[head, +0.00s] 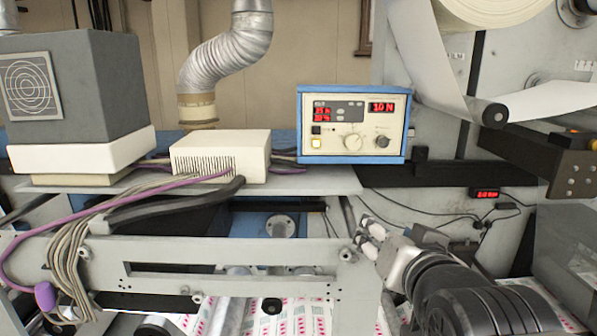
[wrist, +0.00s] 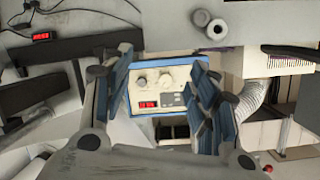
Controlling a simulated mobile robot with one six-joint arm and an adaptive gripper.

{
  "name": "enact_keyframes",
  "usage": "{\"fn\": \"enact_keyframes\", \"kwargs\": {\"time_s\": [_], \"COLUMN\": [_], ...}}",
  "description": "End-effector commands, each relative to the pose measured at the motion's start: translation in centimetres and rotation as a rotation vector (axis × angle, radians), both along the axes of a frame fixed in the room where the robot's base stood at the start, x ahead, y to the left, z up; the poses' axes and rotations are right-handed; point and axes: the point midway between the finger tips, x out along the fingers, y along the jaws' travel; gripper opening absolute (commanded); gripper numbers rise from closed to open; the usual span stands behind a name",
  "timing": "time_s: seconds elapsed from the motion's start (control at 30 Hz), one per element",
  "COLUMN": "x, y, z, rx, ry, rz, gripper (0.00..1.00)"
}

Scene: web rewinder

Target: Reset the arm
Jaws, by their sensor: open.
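My arm reaches in from the lower right of the head view. My gripper (head: 370,236) is at its end, in front of the grey machine frame and below the blue-edged control box (head: 352,124). In the wrist view my gripper (wrist: 161,68) is open, with its two fingers apart and nothing held between them. The control box shows between the fingers in the wrist view (wrist: 160,92), upside down and some way beyond them. Its knobs and red displays are visible. I cannot tell the exact distance from the fingertips to the box.
A white vented box (head: 220,157) and purple and grey cables (head: 75,262) sit left of the control box. A grey frame bar (head: 230,262) crosses in front. A printed web (head: 235,318) runs below. A small red display (head: 485,194) hangs at right. A roller (head: 494,114) carries white web.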

Motion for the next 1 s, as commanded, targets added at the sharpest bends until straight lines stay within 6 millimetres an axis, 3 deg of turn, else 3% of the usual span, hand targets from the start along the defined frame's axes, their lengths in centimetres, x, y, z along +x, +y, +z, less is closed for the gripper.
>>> {"fn": "enact_keyframes", "kwargs": {"time_s": [0.17,0.27,0.4,0.57,0.6,0.8,1.0], "x": [-3.7,-7.0,-12.6,-19.3,-19.1,-20.0,-20.7], "y": [0.0,0.0,0.0,0.1,0.1,0.0,0.0], "z": [-4.1,-7.2,-11.2,-14.6,-16.7,-22.5,-25.6], "rx": [-0.078,-0.132,-0.204,-0.269,-0.265,-0.259,-0.256], "ry": [0.193,0.341,0.561,0.793,0.792,0.831,0.856], "rz": [0.032,0.067,0.135,0.228,0.226,0.227,0.229], "gripper": [0.54,0.54,0.54,0.54,0.54,0.54,0.54]}}
